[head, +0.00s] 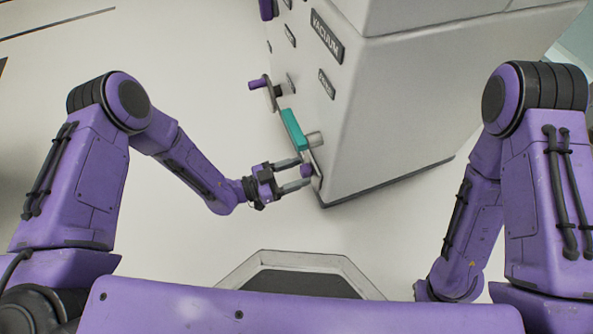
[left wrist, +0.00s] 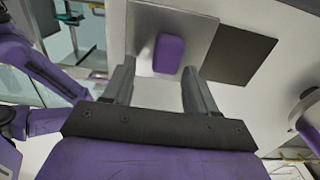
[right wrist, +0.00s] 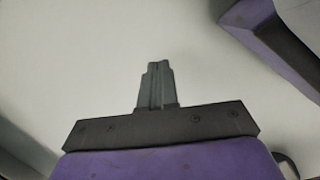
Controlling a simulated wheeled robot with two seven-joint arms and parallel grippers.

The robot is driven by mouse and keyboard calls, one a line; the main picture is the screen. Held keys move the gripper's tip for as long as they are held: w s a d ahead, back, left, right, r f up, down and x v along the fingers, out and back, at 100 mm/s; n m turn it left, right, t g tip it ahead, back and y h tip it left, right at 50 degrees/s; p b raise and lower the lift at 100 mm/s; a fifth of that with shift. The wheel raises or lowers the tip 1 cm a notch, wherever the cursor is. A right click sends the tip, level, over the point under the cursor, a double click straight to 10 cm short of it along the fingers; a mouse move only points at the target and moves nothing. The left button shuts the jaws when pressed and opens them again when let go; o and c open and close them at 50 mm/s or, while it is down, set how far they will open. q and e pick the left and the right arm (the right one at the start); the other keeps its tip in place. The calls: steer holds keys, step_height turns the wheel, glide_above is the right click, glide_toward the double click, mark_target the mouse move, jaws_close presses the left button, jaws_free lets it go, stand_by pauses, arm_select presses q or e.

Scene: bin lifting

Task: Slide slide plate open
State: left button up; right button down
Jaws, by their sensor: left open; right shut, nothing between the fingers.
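The slide plate (left wrist: 195,25) is a grey metal sheet on the white machine's face, with a purple block handle (left wrist: 168,54) on it. The handle also shows in the head view (head: 306,170), low on the machine's left side. My left gripper (left wrist: 160,68) is open, with its fingers reaching either side of the handle; I cannot tell if they touch it. It also shows in the head view (head: 304,173). A dark square (left wrist: 240,60) lies directly right of the plate in the left wrist view. My right gripper (right wrist: 157,66) is shut and empty, away from the machine.
The white machine (head: 410,110) stands at centre right and bears a "VACUUM" label (head: 327,37). A teal block (head: 293,130) and a lever with a purple end (head: 258,84) stick out above the handle. The pale floor (head: 200,60) to its left is clear.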

arm_select(q)
steer(key=p+v, duration=0.3)
steer(key=v, duration=0.7)
arm_select(e)
steer(key=a+r+m, duration=0.1)
steer(key=w+a+r+t, duration=0.1)
steer(key=shift+w+r+m, duration=0.15)
steer(key=shift+r+m, duration=0.15)
steer(key=shift+m, duration=0.1)
